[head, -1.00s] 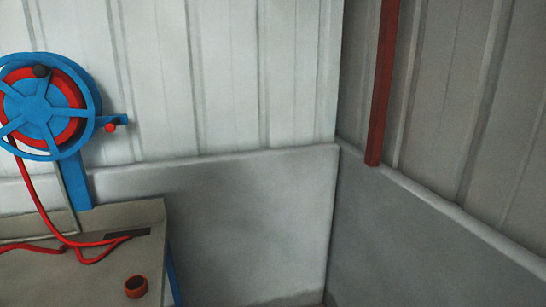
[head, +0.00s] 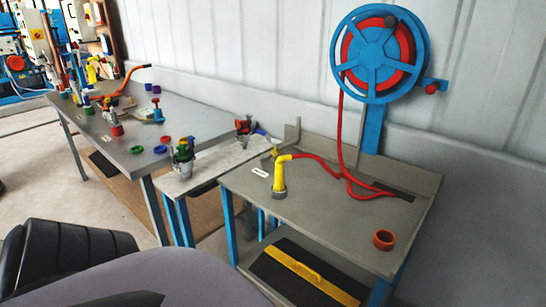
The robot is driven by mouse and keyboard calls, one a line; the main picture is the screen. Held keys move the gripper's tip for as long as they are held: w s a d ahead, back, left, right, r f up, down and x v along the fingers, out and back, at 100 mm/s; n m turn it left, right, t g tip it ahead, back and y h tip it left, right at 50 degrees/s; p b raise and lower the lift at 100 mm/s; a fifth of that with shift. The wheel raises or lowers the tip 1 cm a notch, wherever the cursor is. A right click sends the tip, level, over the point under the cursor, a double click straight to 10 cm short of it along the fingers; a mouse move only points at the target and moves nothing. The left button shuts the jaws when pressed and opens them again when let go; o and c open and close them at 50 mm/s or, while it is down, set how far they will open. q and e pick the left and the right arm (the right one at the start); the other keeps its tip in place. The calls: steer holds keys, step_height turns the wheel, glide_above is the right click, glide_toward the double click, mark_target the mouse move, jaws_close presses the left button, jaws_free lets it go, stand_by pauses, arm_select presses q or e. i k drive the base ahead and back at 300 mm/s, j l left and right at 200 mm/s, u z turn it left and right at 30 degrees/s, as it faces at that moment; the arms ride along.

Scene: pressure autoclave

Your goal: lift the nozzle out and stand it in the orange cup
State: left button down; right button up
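The yellow nozzle (head: 280,174) stands upright on the right-hand grey bench, its lower end at a grey collar or holder (head: 279,193). I cannot tell how deep it sits. A red hose (head: 318,160) runs from its bent top across the bench and up to the reel. The orange cup (head: 384,239) stands empty-looking near the bench's front right corner, apart from the nozzle. Neither of my grippers can be made out in the head view.
The blue and red hose reel (head: 378,54) is mounted above the right-hand bench (head: 330,215). A small table (head: 205,170) with a valve and a long cluttered bench (head: 150,130) stand to the left. The bench between nozzle and cup is mostly clear.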

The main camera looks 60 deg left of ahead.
mark_target(279, 185)
steer(key=u, duration=1.65)
